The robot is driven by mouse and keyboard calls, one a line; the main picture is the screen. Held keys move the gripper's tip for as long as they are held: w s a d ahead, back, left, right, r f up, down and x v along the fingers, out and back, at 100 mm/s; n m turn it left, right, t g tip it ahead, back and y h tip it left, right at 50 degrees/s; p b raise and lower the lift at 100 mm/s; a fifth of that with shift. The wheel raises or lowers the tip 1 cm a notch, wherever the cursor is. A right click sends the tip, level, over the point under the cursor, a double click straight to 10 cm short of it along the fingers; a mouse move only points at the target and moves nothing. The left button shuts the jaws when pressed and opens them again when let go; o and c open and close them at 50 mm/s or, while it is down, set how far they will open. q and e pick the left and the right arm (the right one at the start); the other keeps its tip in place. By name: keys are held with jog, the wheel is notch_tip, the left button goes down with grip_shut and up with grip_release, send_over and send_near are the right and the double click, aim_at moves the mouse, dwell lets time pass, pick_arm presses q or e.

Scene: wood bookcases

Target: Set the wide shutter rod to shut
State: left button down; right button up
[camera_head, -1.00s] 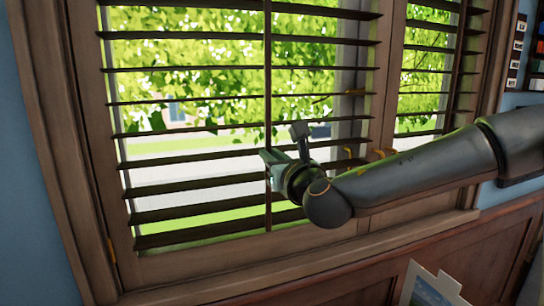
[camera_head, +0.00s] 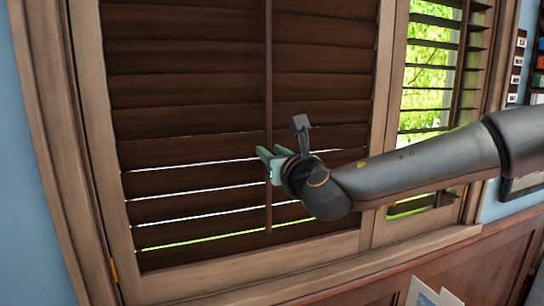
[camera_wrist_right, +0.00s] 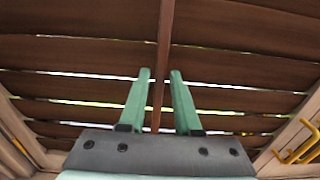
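The wide shutter (camera_head: 190,95) fills the left window panel in the head view. Its brown slats lie nearly closed, with thin slits of light between the lower ones. Its rod (camera_head: 268,80) runs vertically down the middle. My right gripper (camera_head: 268,156) is at the lower half of the rod. In the right wrist view, the two green fingers (camera_wrist_right: 160,75) stand apart, one on each side of the rod (camera_wrist_right: 165,35), with a gap visible beside it. My left gripper is not in view.
A narrower shutter (camera_head: 432,65) to the right has open slats, with foliage behind. Yellow latches (camera_wrist_right: 297,150) show on the frame at the right of the wrist view. A wooden sill (camera_head: 310,275) runs below, and a light board (camera_head: 425,295) stands at the bottom.

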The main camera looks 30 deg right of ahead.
jog(key=shift+o, duration=0.9)
jog(key=shift+f, duration=0.1)
jog(key=shift+s+f, duration=0.1)
jog(key=b+v, duration=0.4)
jog(key=v, duration=0.8)
jog(key=shift+s+b, duration=0.25)
jog(key=shift+b, duration=0.15)
